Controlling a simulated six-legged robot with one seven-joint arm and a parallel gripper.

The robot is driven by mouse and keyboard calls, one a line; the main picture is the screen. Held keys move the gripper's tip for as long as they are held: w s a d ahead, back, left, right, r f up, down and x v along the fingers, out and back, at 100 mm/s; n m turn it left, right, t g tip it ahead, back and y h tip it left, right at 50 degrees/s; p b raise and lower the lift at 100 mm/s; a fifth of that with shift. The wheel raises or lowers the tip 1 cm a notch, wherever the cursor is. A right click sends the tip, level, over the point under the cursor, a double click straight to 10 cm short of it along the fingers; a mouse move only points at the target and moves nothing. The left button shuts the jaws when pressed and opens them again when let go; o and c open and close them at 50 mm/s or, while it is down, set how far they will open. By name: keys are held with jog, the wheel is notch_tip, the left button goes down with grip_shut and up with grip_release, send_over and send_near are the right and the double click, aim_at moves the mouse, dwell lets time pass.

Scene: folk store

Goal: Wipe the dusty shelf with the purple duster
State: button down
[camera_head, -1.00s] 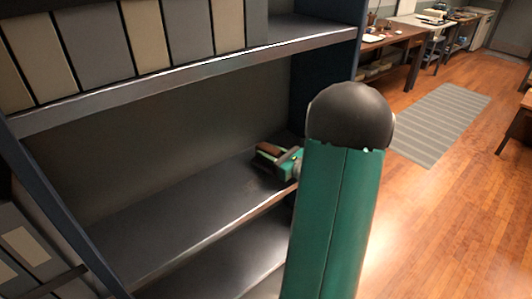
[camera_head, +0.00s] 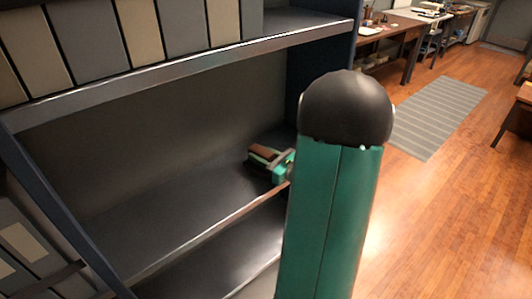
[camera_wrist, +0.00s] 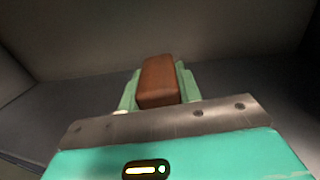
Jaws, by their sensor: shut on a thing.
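My gripper (camera_head: 269,162) is inside the middle bay of the shelf unit, toward its right end. It is shut on a brown block-shaped piece, which I take for the duster (camera_head: 262,151). In the wrist view the duster (camera_wrist: 159,80) sits between the two green fingers of my gripper (camera_wrist: 158,92). Only its brown top and near end show; no purple is visible and its underside is hidden. The dark shelf (camera_head: 170,212) lies beneath it, bare elsewhere. I cannot tell whether the duster touches the shelf. I see no clear dust on the visible part.
More binders (camera_head: 30,240) stand at lower left. The dark right side panel (camera_head: 308,65) is close to my gripper. My green arm hides the shelf's right front. Open wooden floor (camera_head: 440,210) lies to the right.

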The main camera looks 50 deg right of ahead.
jog(key=shift+w+a+f, duration=0.1)
jog(key=shift+w+a, duration=0.05)
jog(key=shift+a, duration=1.05)
jog(key=shift+w+a+f, duration=0.1)
jog(key=shift+a, duration=1.05)
jog(key=shift+w+a+r, duration=0.1)
jog(key=shift+w+a, duration=0.1)
jog(key=shift+a, duration=1.3)
jog(key=shift+w+a+r, duration=0.1)
jog(key=shift+w+a, duration=0.05)
jog(key=shift+a, duration=1.35)
jog(key=shift+f, duration=0.15)
jog(key=shift+d, duration=0.15)
jog(key=shift+s+d, duration=0.15)
jog(key=shift+d, duration=0.8)
jog(key=shift+s+d, duration=0.1)
jog(key=shift+d, duration=0.8)
jog(key=shift+s+d, duration=0.15)
jog(key=shift+d, duration=1.15)
jog(key=shift+s+d, duration=0.15)
jog(key=shift+d, duration=1.1)
jog(key=shift+s+d+r, duration=0.1)
jog(key=shift+s+d, duration=0.05)
jog(key=shift+d, duration=1.15)
jog(key=shift+s+d+r, duration=0.1)
jog(key=shift+d, duration=1.15)
